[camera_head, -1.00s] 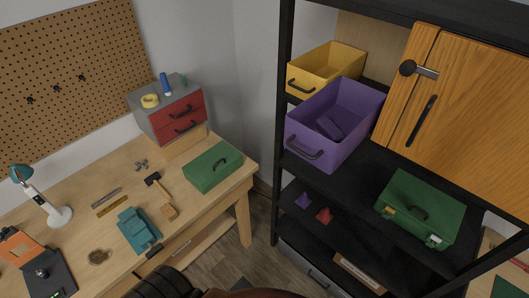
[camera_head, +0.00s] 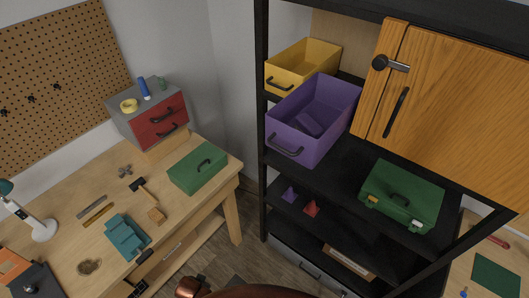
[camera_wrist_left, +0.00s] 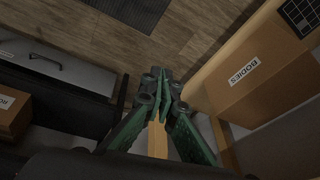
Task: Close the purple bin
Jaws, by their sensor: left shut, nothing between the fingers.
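The purple bin (camera_head: 292,142) sits on the black shelf in the head view, pulled forward past the shelf's front edge. My left gripper (camera_wrist_left: 162,75) shows in the left wrist view, fingers together and empty, above the floor and away from the bin. The left gripper is not visible in the head view. My right gripper is in neither view.
A yellow bin (camera_head: 291,78) stands behind the purple one. A wooden cabinet door (camera_head: 450,105) and a green case (camera_head: 401,196) are to the right. A workbench (camera_head: 75,222) fills the left. In the wrist view, a cardboard box (camera_wrist_left: 255,65) lies right of the gripper.

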